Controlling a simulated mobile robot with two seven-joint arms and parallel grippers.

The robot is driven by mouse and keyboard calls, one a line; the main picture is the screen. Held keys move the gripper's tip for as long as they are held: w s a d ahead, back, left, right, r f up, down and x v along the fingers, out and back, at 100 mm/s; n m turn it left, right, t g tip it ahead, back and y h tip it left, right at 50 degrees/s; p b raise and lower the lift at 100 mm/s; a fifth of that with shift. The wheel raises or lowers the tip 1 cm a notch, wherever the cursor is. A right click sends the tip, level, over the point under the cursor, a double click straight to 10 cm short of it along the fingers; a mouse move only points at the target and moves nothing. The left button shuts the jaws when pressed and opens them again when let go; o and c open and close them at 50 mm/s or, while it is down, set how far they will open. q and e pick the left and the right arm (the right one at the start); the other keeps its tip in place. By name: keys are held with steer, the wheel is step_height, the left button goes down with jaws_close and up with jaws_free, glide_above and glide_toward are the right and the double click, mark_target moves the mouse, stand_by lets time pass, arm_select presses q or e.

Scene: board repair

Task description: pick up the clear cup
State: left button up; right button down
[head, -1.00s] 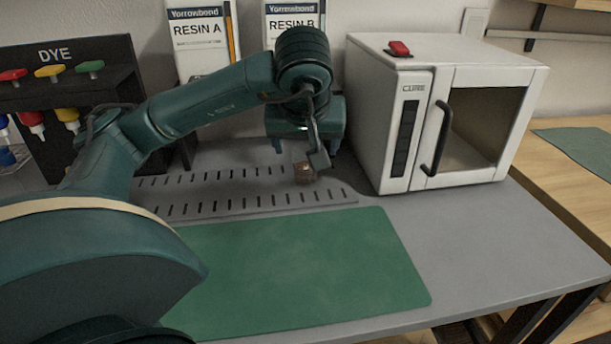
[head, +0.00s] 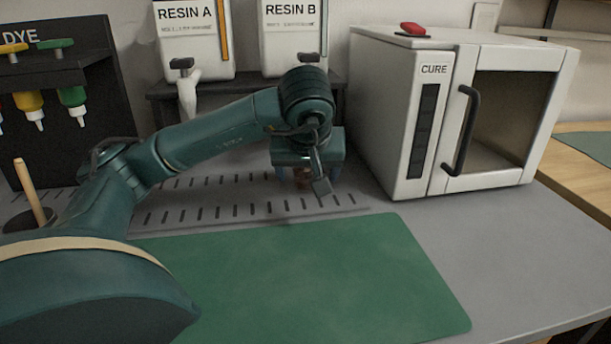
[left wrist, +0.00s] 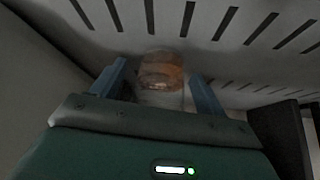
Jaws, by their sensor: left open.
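The clear cup (left wrist: 161,76) shows in the left wrist view, with something amber-brown in it. It lies between the two blue fingers of my left gripper (left wrist: 158,84), with a gap visible on each side. In the head view, only a small brownish part of the cup (head: 302,178) shows under the gripper; the hand and fingers hide the rest. My left gripper (head: 309,180) is open, low over the slotted grey strip in front of the resin stand. My right gripper is not in view.
The white CURE oven (head: 410,120) stands close to the right of the gripper. Resin A (head: 196,45) and Resin B (head: 293,40) containers stand behind. A dye rack (head: 62,110) is at left. The green mat (head: 310,275) in front is clear.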

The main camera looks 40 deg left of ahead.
arm_select(q)
steer(key=c, duration=1)
steer(key=shift+c, duration=0.3)
steer(key=shift+r, duration=0.25)
